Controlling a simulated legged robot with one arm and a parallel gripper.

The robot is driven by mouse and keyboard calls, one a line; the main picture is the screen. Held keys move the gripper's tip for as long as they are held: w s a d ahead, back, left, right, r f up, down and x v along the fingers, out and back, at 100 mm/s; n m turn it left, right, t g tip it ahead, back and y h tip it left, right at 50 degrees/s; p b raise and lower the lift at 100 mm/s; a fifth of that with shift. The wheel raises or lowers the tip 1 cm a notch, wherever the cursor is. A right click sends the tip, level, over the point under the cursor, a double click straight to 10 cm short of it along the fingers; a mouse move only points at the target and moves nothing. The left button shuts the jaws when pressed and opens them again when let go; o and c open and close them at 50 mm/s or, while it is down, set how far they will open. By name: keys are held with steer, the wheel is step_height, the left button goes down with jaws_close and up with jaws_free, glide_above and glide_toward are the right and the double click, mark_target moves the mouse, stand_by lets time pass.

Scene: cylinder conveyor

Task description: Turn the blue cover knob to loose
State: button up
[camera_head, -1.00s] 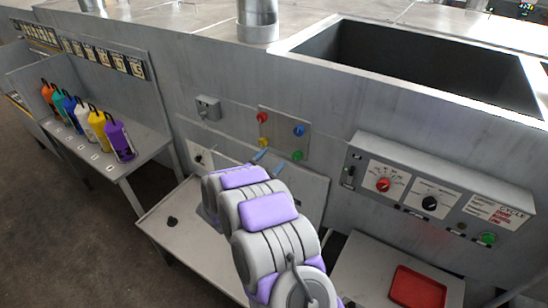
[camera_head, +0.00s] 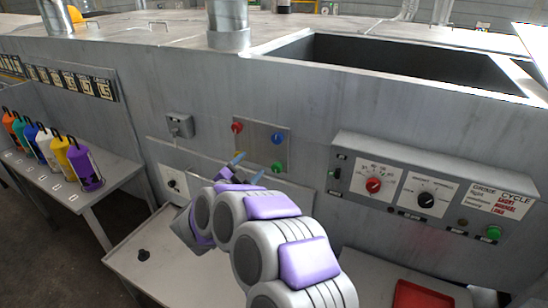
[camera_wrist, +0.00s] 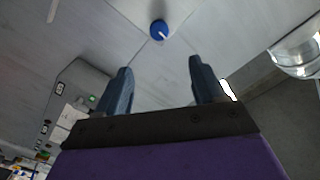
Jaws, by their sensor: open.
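The blue cover knob (camera_head: 277,138) is at the right of a small grey cover plate (camera_head: 258,133) on the machine's front wall. A red knob (camera_head: 237,127) is at its upper left and a green knob (camera_head: 278,167) below it. My gripper (camera_head: 247,167) is open and empty, below and left of the blue knob in the head view. In the wrist view the blue knob (camera_wrist: 158,28), with a white mark on its face, is ahead of the gap between my two apart fingers (camera_wrist: 160,72), not touched. The yellow knob's place is largely covered by my gripper.
A control panel (camera_head: 430,190) with red, black and green controls juts out at the right. A red tray (camera_head: 418,295) is at lower right. Colored bottles (camera_head: 85,165) stand at left.

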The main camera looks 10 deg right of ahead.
steer(key=b, duration=0.3)
glide_toward(276, 140)
steer(key=shift+m, duration=0.3)
steer(key=x, duration=0.7)
steer(key=shift+w+d+f, duration=0.1)
steer(key=shift+w+d, duration=0.05)
steer(key=shift+w, duration=0.05)
steer(key=shift+x, duration=0.8)
steer(key=c, duration=1)
steer(key=shift+c, duration=0.3)
